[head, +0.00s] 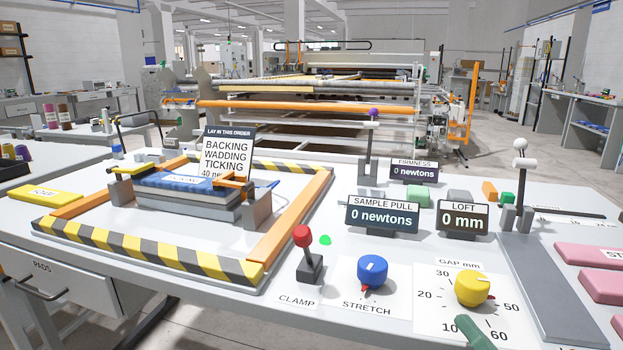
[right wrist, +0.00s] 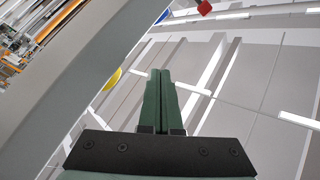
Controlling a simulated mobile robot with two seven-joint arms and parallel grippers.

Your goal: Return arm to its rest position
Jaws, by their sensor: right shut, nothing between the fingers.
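My right gripper (head: 474,331) shows as a green tip at the bottom edge of the head view, just below the yellow gap knob (head: 472,288). In the right wrist view its green fingers (right wrist: 160,98) are together with nothing between them. Part of the yellow knob (right wrist: 112,79) shows left of the fingers there, apart from them. Most of my right arm is out of the head view. My left gripper is in neither view.
The blue stretch knob (head: 372,271) and red-topped clamp lever (head: 303,240) stand left of the yellow knob. A striped frame (head: 150,250) surrounds a layered sample (head: 185,188). Readouts (head: 382,216) stand behind the knobs. A grey plate (head: 540,285) and pink blocks (head: 590,255) lie right.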

